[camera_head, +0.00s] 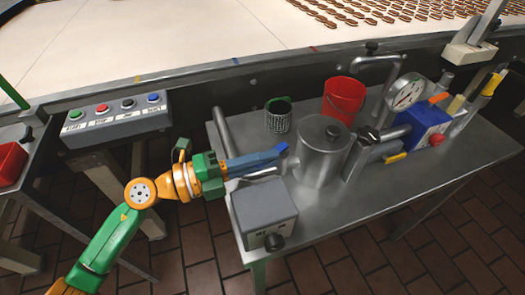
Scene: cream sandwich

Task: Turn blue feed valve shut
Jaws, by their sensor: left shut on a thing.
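My left gripper (232,168) reaches in from the lower left on a green and orange arm, at the left side of the steel table. It is shut on the blue valve handle (258,160), a blue bar pointing right towards the lidded steel pot (322,150). The bar's far end is bent up close to the pot; whether it touches cannot be told. The gripper's jaws partly hide the near end of the bar and the pipe fittings there. My right gripper is not in view.
A grey box with a black knob (264,212) stands just below the gripper. A dark mesh cup (278,118), a red bucket (343,99), a gauge (406,91) and a blue box (424,124) crowd the table. A button panel (116,117) is at left. The table's front right is clear.

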